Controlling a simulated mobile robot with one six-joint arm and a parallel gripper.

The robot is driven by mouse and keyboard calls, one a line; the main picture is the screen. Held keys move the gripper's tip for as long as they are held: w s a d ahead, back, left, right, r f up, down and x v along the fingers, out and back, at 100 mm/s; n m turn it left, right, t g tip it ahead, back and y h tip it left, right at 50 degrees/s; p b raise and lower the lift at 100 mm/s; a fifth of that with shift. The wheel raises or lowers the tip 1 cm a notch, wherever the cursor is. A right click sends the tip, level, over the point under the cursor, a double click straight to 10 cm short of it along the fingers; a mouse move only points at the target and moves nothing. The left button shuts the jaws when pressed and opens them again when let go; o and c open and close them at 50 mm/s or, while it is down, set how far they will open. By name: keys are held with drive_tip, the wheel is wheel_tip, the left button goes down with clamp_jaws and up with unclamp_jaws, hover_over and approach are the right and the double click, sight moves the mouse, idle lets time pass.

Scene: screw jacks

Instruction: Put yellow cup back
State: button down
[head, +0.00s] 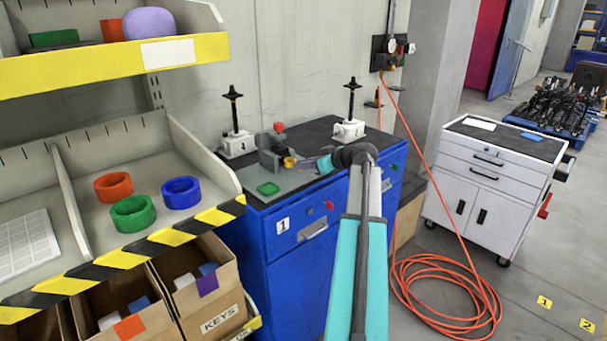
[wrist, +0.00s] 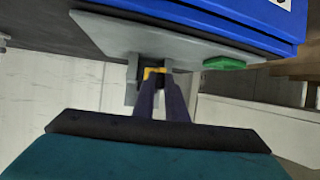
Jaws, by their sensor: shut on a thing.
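The yellow cup (head: 289,162) shows as a small yellow shape beside a grey fixture (head: 268,157) on the blue cabinet's top. In the wrist view the yellow cup (wrist: 154,71) is at my fingertips, partly hidden by the fingers. My gripper (head: 297,163) reaches in from the right, and its dark fingers (wrist: 160,82) are shut on the cup. Grey upright blocks of the fixture (wrist: 132,80) stand close around the fingertips. I cannot tell whether the cup touches the fixture.
Two white screw jacks with black spindles (head: 237,143) (head: 348,130) stand at the back of the cabinet. A green pad (head: 268,188) lies on the grey plate (head: 292,181). A shelf with coloured rings (head: 132,213) is at left; a white cart (head: 492,190) and orange hose (head: 440,290) are at right.

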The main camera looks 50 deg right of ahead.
sight(306, 182)
drive_tip(key=shift+f+p, duration=0.8)
drive_tip(key=shift+f, duration=0.9)
drive_tip(key=shift+f, duration=0.1)
drive_tip(key=c, duration=1.8)
unclamp_jaws()
drive_tip(key=shift+s+r, duration=0.3)
drive_tip(key=shift+s, duration=0.3)
drive_tip(key=b+v, duration=0.3)
drive_tip(key=v, duration=0.7)
drive_tip(key=shift+s+r, duration=0.25)
drive_tip(key=shift+s, duration=0.1)
